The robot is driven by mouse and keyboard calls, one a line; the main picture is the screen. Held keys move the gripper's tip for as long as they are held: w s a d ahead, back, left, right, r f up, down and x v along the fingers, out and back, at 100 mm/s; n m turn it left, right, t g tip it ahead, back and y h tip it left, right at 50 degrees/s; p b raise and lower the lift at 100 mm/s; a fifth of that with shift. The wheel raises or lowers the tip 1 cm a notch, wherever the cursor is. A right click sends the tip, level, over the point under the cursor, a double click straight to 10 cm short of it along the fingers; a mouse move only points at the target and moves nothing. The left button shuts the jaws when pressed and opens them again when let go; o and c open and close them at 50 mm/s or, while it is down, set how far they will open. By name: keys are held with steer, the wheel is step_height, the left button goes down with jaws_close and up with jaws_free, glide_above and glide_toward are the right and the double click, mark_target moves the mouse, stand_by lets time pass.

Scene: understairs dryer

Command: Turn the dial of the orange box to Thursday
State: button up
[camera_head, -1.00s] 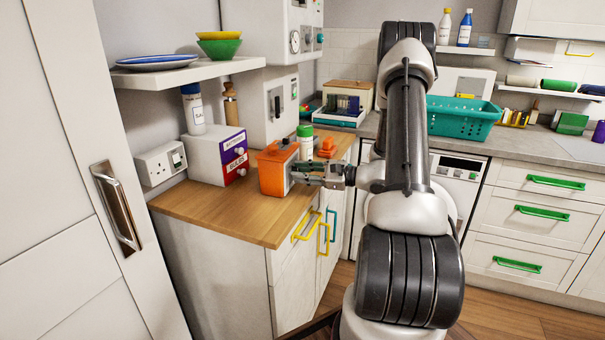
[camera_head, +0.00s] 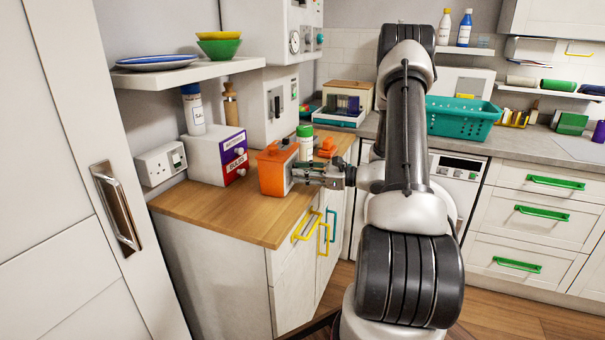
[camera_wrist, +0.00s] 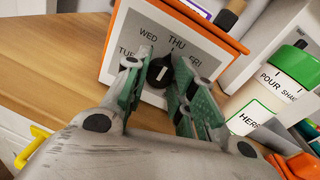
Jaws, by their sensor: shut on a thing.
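The orange box (camera_head: 277,168) stands on the wooden counter, its pale front panel facing my gripper. In the wrist view the orange box (camera_wrist: 112,38) shows the printed days TUE, WED, THU and FRI around a black dial (camera_wrist: 153,76). In the head view my gripper (camera_head: 298,170) is at the panel, and the dial is hidden there.
A white bottle with a green cap (camera_head: 305,143) stands close beside the box, also in the wrist view (camera_wrist: 270,90). A white and purple box (camera_head: 217,155) is to the left. An orange item (camera_head: 327,147) lies behind. The wooden counter (camera_head: 225,215) in front is clear.

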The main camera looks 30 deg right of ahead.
steer(key=o, duration=1.1)
steer(key=shift+c, duration=0.2)
steer(key=shift+d, duration=0.1)
steer(key=v, duration=1.2)
